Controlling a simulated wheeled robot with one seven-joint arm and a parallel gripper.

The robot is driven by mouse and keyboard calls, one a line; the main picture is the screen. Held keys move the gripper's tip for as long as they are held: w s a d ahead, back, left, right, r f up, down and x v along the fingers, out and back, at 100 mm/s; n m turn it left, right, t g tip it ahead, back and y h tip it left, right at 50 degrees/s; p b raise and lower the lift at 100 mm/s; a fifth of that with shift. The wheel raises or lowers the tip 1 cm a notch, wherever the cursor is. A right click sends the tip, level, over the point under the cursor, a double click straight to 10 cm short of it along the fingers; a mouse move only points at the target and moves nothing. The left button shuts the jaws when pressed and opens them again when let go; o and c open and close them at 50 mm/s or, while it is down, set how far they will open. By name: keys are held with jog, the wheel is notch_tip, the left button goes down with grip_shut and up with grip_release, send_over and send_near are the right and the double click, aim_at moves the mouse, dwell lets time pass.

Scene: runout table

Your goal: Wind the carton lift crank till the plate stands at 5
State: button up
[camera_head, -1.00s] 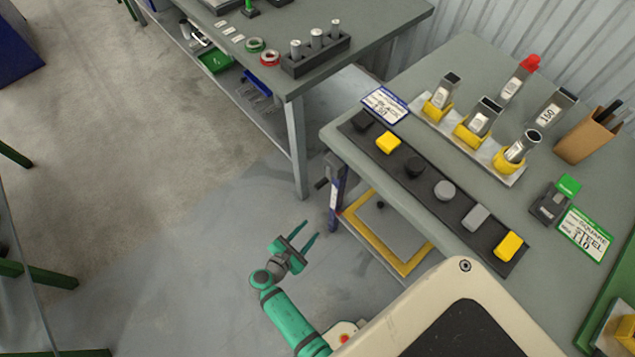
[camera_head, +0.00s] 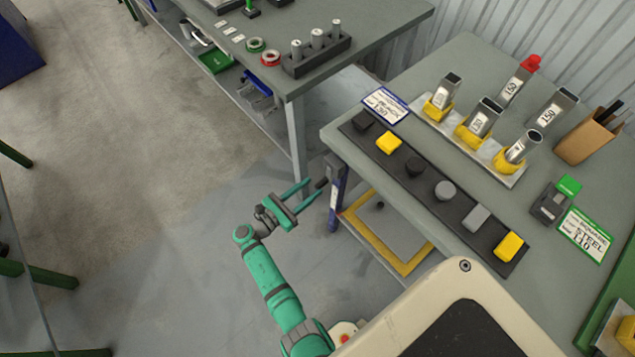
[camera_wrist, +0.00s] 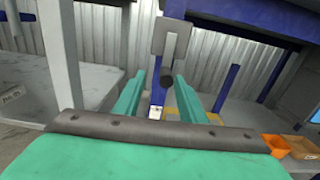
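The crank shows a dark knob (camera_head: 321,184) beside the blue post (camera_head: 336,205) at the near corner of the right table. In the wrist view the black knob (camera_wrist: 166,79) stands out below a grey crank arm (camera_wrist: 172,40). My gripper (camera_head: 309,193) is open and empty, its green fingertips close to the knob. In the wrist view the knob appears between my fingers (camera_wrist: 160,79); contact cannot be told. The lift plate (camera_head: 375,222), grey with a yellow frame, lies low under the table. A white label shows on the post; its reading is too small to tell.
The right table (camera_head: 330,133) holds a black strip of buttons and knobs (camera_head: 445,190) along its front edge. The left table's leg (camera_head: 297,145) stands close behind my gripper.

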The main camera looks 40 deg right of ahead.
jog(key=shift+w+d, duration=0.1)
jog(key=shift+d, duration=1.95)
grip_shut()
